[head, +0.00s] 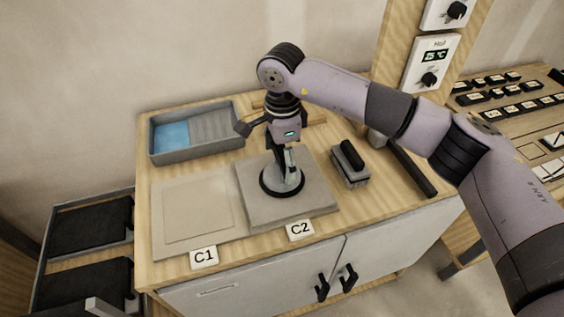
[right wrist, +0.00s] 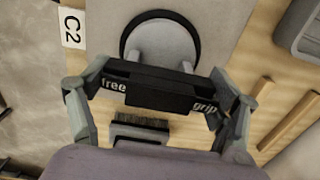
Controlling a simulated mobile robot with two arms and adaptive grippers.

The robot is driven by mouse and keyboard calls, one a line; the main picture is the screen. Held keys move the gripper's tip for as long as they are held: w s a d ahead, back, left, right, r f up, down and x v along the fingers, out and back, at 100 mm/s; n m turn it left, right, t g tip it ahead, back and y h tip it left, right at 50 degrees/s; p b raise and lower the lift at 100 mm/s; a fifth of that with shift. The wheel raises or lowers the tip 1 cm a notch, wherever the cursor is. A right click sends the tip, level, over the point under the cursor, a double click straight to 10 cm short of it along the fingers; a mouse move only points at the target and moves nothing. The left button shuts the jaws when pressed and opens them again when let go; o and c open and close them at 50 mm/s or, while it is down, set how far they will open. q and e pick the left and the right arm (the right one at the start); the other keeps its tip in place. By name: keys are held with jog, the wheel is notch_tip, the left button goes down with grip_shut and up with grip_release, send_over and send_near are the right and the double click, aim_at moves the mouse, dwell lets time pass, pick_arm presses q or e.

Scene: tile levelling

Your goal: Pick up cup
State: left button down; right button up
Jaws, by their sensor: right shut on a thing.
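The suction cup (head: 283,187) has a round grey disc with a black rim and stands on the raised grey tile (head: 318,196) behind the C2 label. My right gripper (head: 283,152) comes down from above and is shut on the cup's upper part. In the right wrist view, the cup's black handle bar (right wrist: 160,89), marked "free" and "grip", lies between the two fingers, with the disc (right wrist: 158,38) beyond it. The disc appears to rest on the tile; any small gap below it cannot be made out. My left gripper is not seen.
A flatter tile (head: 195,212) lies behind the C1 label. A grey tray (head: 197,150) with blue water stands at the back left. A brush (head: 350,165) and a dark bar (head: 411,170) lie right of the cup. A wall post with dials rises behind.

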jog(key=shift+r, duration=0.75)
notch_tip(320, 180, up, 26)
jog(key=p, duration=0.3)
jog(key=shift+f+p, duration=0.25)
jog(key=shift+p, duration=0.15)
